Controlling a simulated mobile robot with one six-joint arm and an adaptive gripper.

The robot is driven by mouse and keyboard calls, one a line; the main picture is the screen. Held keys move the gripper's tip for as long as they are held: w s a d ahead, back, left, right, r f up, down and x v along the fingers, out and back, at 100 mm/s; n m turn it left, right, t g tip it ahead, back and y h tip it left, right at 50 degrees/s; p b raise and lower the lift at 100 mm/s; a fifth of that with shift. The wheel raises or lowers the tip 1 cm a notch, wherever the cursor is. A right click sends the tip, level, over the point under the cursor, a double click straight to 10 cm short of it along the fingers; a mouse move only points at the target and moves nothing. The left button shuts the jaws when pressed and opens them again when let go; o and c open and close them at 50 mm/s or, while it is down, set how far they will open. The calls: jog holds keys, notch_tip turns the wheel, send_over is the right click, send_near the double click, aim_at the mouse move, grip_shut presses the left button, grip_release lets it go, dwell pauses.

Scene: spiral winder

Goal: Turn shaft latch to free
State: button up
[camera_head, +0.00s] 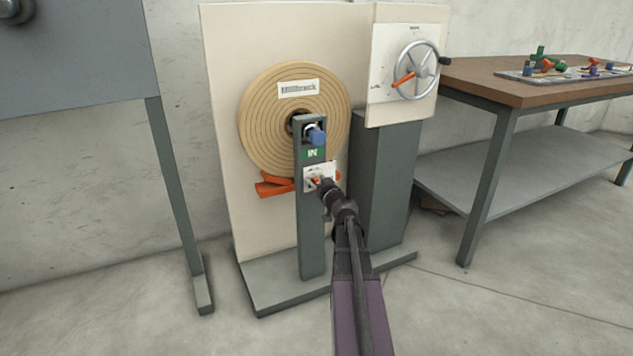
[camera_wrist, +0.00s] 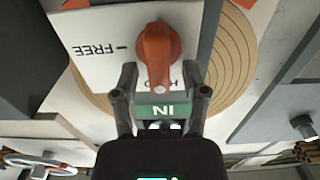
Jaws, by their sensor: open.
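The shaft latch is an orange handle (camera_wrist: 157,55) on a white plate (camera_wrist: 90,40), close up in the wrist view, where the picture is upside down. The plate reads FREE at left; another label is partly hidden behind the handle's end. The handle points down in that picture, towards the partly hidden label, not at FREE. My gripper (camera_wrist: 159,72) is open, with one finger on each side of the handle's lower part; contact cannot be told. In the head view the plate (camera_head: 309,186) sits on the grey post, and my gripper (camera_head: 322,184) is at it, hiding part of it.
A blue-ended shaft (camera_head: 317,136) and a green IN sign (camera_head: 312,154) are above the latch. Behind is a tan spiral roll (camera_head: 262,130) labelled Millbrack. A handwheel (camera_head: 418,70) is at upper right. A wooden-topped table (camera_head: 520,93) stands right. Floor in front is clear.

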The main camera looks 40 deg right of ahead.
jog(key=shift+r, duration=0.1)
grip_shut()
